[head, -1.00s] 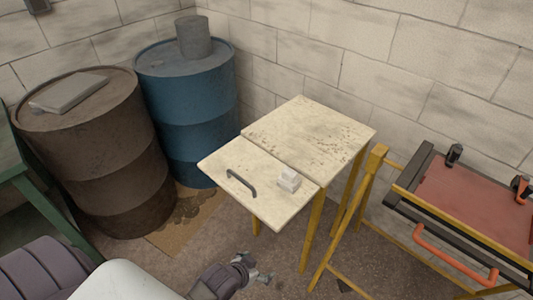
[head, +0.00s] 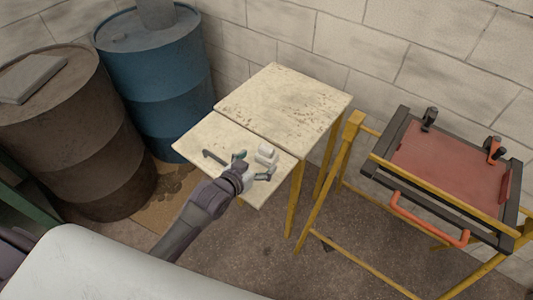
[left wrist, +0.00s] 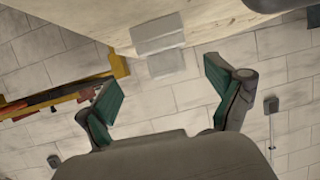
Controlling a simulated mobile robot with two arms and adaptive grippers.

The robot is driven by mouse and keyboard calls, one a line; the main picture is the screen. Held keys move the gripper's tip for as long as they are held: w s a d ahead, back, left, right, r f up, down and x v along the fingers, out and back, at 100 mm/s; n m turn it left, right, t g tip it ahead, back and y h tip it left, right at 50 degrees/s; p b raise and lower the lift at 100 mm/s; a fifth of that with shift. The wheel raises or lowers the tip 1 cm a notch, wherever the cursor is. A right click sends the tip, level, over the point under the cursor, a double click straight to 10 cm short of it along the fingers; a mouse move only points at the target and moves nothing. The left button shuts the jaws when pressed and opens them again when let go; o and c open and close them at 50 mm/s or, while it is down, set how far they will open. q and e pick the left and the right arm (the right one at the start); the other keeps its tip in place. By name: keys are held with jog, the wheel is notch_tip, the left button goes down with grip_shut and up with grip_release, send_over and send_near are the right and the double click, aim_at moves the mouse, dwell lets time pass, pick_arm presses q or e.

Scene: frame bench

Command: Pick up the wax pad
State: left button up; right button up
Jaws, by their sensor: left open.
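The wax pad looks like a small white block of two joined parts (head: 266,154). I cannot tell the exact gap. My right gripper is not in view.
A blue barrel (head: 155,80) and a brown barrel (head: 75,130) stand at the left. A yellow frame (head: 325,175) carries a red screen (head: 450,165) at the right.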

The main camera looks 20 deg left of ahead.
aim_at(264, 154)
pick_arm(q)
jog(key=shift+a+p+x, duration=0.1)
jog(key=shift+p+x, duration=0.15)
jog(key=shift+x, duration=1.45)
jog(key=shift+a+p+x, duration=0.15)
jog(key=shift+p+x, duration=0.1)
jog(key=shift+x, duration=1.45)
jog(key=shift+r, duration=0.1)
jog(key=c, duration=1.3)
jog(key=shift+o, duration=0.2)
